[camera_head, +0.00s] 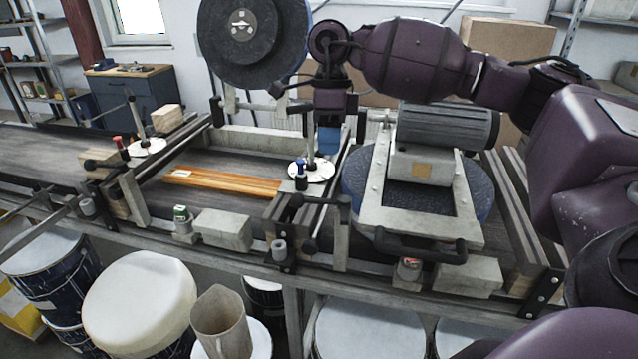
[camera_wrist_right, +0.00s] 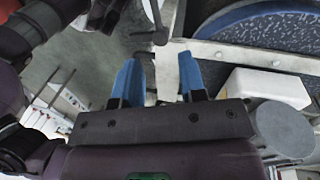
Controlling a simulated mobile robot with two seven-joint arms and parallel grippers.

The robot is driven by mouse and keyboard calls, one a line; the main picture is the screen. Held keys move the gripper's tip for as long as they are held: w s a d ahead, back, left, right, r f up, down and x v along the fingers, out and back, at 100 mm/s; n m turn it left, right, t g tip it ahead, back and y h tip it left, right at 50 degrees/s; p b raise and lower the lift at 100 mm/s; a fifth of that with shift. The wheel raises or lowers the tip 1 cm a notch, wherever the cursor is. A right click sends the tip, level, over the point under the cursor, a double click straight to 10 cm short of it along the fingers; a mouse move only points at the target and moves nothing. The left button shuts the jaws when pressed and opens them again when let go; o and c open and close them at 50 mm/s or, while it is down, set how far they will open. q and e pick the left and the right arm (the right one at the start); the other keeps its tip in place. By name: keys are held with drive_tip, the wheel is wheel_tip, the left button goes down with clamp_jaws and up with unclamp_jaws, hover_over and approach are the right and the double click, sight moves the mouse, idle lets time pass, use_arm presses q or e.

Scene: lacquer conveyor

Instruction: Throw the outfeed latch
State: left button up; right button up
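A pale round plate (camera_head: 322,172) with an upright metal lever (camera_head: 310,135) stands at the right end of the belt section; I take it as the outfeed latch. A similar plate (camera_head: 148,147) with a tilted lever (camera_head: 134,112) stands at the left end. My right gripper (camera_head: 329,140) points down just right of the right lever, close to it; whether they touch is unclear. In the right wrist view its two blue fingers (camera_wrist_right: 160,78) are apart with nothing held. A dark knob on a rod (camera_wrist_right: 160,38) shows beyond the fingertips. My left gripper is not in view.
An orange wooden board (camera_head: 222,182) lies on the belt between the two plates. A large dark disc (camera_head: 252,40) hangs behind. A motor unit (camera_head: 445,125) on a metal frame stands right of my gripper. Buckets (camera_head: 140,300) stand below the front rail.

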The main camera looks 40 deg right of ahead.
drive_tip(key=f, duration=0.3)
drive_tip(key=s+a+f, duration=0.1)
drive_tip(key=f, duration=0.2)
drive_tip(key=s+f, duration=0.1)
drive_tip(key=f, duration=0.3)
drive_tip(key=shift+a+p, duration=0.15)
drive_tip(key=shift+p, duration=0.15)
clamp_jaws()
